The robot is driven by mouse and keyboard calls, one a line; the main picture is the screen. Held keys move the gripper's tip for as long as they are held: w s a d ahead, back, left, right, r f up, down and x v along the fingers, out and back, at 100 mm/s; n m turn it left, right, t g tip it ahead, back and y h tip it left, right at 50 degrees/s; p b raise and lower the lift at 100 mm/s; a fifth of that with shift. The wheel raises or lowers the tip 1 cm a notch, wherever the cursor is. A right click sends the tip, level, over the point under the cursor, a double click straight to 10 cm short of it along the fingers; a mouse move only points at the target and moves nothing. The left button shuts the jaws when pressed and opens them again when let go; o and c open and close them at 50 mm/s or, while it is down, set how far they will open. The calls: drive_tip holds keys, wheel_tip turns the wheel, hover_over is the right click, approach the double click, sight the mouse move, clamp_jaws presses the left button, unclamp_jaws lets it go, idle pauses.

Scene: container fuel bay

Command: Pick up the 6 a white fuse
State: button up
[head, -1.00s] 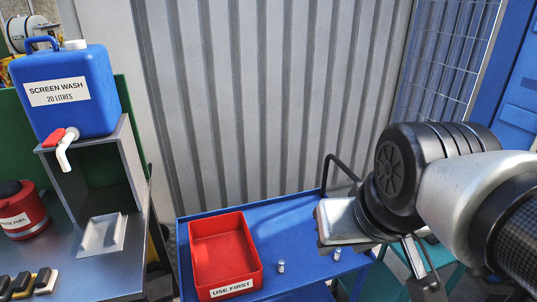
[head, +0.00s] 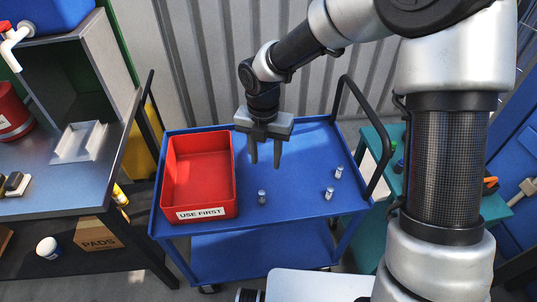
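Three small whitish cylinders, which look like fuses, stand on the top of the blue cart. One fuse (head: 262,196) is near the red tray, a second fuse (head: 328,193) is to the right, and a third fuse (head: 339,173) is a little farther back. Their markings are too small to read, so I cannot tell which is the 6 A one. My gripper (head: 265,165) points down over the cart, left of the two right-hand fuses and behind the near-left one. Its two fingers are apart with nothing between them.
A red "USE FIRST" tray (head: 199,176) sits on the cart's left side. The blue cart top (head: 295,207) is otherwise mostly clear. A black handle (head: 378,150) rises at its right. A dark workbench (head: 68,165) stands left, a teal surface (head: 494,208) right.

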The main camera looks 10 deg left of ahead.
wheel_tip(320, 180, down, 2)
drive_tip(key=a+f+n, duration=0.1)
drive_tip(key=a+n, duration=0.1)
drive_tip(key=b, duration=0.2)
approach(262, 193)
wheel_tip(262, 193, down, 5)
drive_tip(key=shift+f, duration=0.2)
drive_tip(key=shift+w+f, duration=0.15)
drive_tip(key=shift+f, duration=2.7)
clamp_jaws()
